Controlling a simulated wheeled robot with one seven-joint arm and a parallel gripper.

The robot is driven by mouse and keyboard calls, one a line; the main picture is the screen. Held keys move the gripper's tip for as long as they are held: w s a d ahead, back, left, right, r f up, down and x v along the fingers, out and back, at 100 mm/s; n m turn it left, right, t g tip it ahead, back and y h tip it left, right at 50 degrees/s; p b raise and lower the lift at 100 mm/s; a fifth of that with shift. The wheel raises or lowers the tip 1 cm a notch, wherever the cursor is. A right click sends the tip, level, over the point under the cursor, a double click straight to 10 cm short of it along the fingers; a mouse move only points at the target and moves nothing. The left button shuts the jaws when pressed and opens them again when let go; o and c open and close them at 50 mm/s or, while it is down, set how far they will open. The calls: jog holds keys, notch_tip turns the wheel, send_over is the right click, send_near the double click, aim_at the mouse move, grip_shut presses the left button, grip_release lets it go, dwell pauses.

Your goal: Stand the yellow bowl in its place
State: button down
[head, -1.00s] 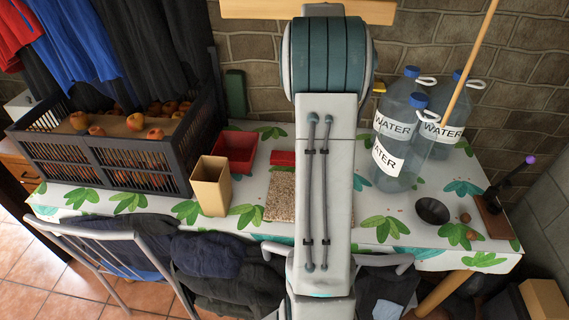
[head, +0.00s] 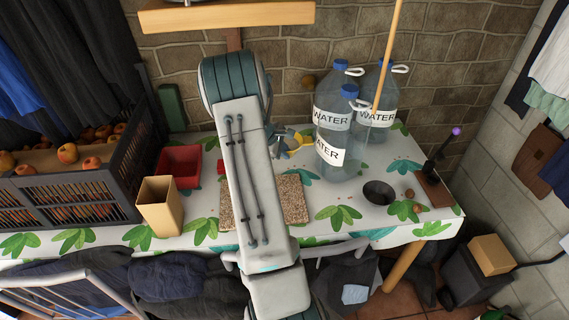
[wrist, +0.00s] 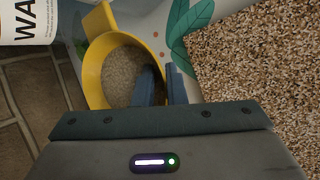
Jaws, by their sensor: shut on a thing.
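The yellow bowl (wrist: 88,75) shows in the wrist view with a raised tab or handle at its upper left. Its inside looks brown and grainy. My gripper (wrist: 164,84) is shut on its near right wall, one finger inside the rim and one outside. In the head view, the bowl (head: 302,138) is a small yellow patch beside my gripper (head: 284,148), left of the water bottles and partly hidden. A speckled brown cork mat (head: 293,200) lies on the table, partly covered by my arm. It also fills the right of the wrist view (wrist: 265,60).
Several water bottles (head: 331,155) stand right of the gripper, with a leaning wooden pole in front. A dark round bowl (head: 379,193) and a purple-tipped stand (head: 435,185) are further right. A red tray (head: 180,165), a tan box (head: 160,205) and a fruit crate (head: 70,195) stand left.

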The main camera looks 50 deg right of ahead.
jog(key=shift+f, duration=2.85)
jog(key=c, duration=1.9)
grip_release()
jog(key=shift+f, duration=0.2)
jog(key=o, duration=0.4)
